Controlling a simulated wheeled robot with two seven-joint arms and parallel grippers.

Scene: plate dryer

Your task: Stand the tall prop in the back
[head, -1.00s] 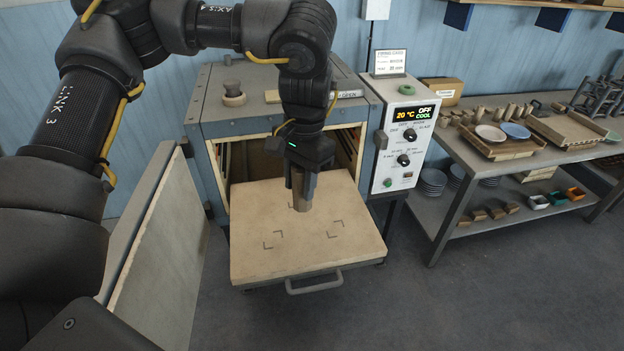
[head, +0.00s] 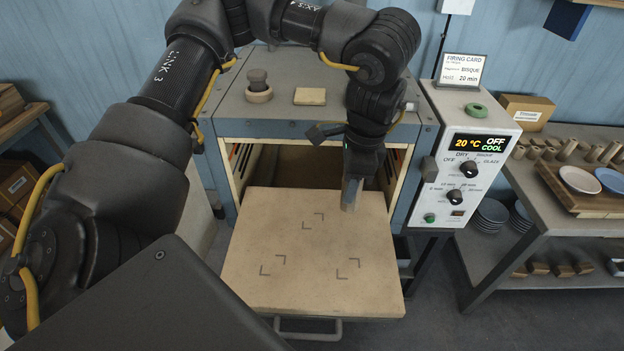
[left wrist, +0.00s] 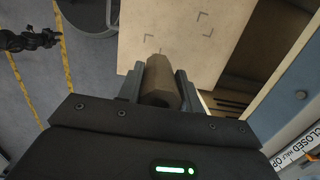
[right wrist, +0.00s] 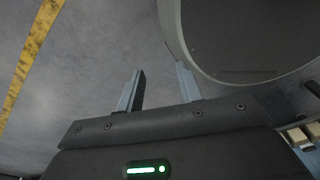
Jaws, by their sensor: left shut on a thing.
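My left gripper (head: 353,185) is shut on the tall prop (left wrist: 160,82), a brown faceted post seen between both fingers in the left wrist view. In the head view the prop (head: 350,196) hangs roughly upright over the right back part of the pulled-out shelf (head: 235,262). It is right of the back corner-bracket mark (head: 313,221), which is bare. Whether its foot touches the shelf I cannot tell. My right gripper (right wrist: 160,80) is open and empty over the floor in the right wrist view.
The kiln (head: 290,118) stands open behind the shelf. Its control box (head: 465,165) is close on the right, and a worktable (head: 590,225) with plates stands beyond. Two front marks (head: 348,268) on the shelf are bare.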

